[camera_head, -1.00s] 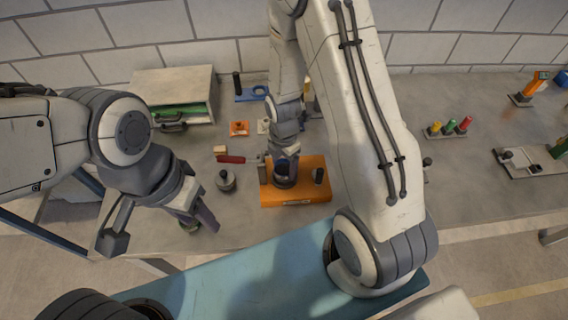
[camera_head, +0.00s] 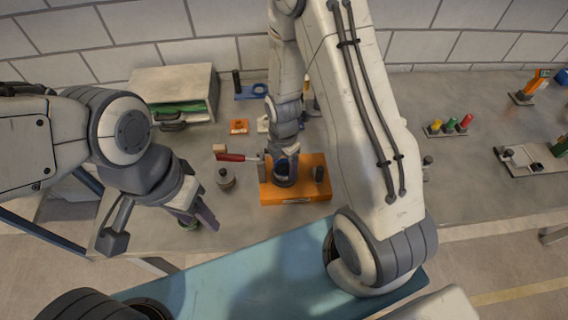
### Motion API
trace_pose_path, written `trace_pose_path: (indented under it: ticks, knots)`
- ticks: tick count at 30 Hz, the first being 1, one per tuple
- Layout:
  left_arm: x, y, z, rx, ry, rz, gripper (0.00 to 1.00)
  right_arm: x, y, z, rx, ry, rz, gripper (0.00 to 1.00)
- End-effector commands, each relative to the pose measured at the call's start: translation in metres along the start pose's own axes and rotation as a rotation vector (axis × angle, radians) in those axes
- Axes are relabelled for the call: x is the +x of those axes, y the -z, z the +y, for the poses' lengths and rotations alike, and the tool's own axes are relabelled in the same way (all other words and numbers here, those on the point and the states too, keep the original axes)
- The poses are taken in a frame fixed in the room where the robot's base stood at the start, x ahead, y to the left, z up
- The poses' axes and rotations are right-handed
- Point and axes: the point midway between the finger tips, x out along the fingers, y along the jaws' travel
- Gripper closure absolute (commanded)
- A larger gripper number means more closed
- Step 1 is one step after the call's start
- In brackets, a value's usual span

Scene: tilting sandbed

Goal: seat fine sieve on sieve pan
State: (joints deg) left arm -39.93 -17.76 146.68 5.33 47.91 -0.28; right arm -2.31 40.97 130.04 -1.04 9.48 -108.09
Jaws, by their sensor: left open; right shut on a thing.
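My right gripper (camera_head: 285,160) points down over the orange base (camera_head: 300,195) in the middle of the table. It is shut on a dark round piece (camera_head: 284,180), which looks like the sieve. The gripper and wrist cover much of this piece. I cannot tell the sieve from the pan beneath it, or whether they touch. A dark knob (camera_head: 319,174) stands on the right part of the base. My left gripper (camera_head: 203,216) is open, low over the table's front left, apart from the orange base. A small green thing (camera_head: 189,225) shows partly behind it.
A red-handled brush (camera_head: 231,157) and a grey knobbed weight (camera_head: 226,179) lie left of the base. A box with green contents (camera_head: 174,93) stands at the back left. Table between the pegs and my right arm is mostly clear.

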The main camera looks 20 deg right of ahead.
Motion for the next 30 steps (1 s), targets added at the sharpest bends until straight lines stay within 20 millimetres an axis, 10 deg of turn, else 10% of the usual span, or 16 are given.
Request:
trace_pose_path:
  ticks: [9,10,12,30]
  knots:
    - [0.001,0.000,0.000,0.000,0.000,0.000,0.50,0.001,0.000,0.000,0.000,0.000,0.000,0.80]
    - [0.001,0.000,0.000,0.000,0.000,0.000,0.50,0.001,0.000,0.000,0.000,-0.001,0.000,0.20]
    - [0.001,0.000,0.000,0.000,0.000,0.000,0.50,0.001,0.000,0.000,0.000,0.000,0.000,0.00]
    - [0.011,-0.001,-0.001,-0.003,0.000,0.000,0.50,-0.044,-0.001,0.002,-0.001,-0.008,-0.003,0.00]
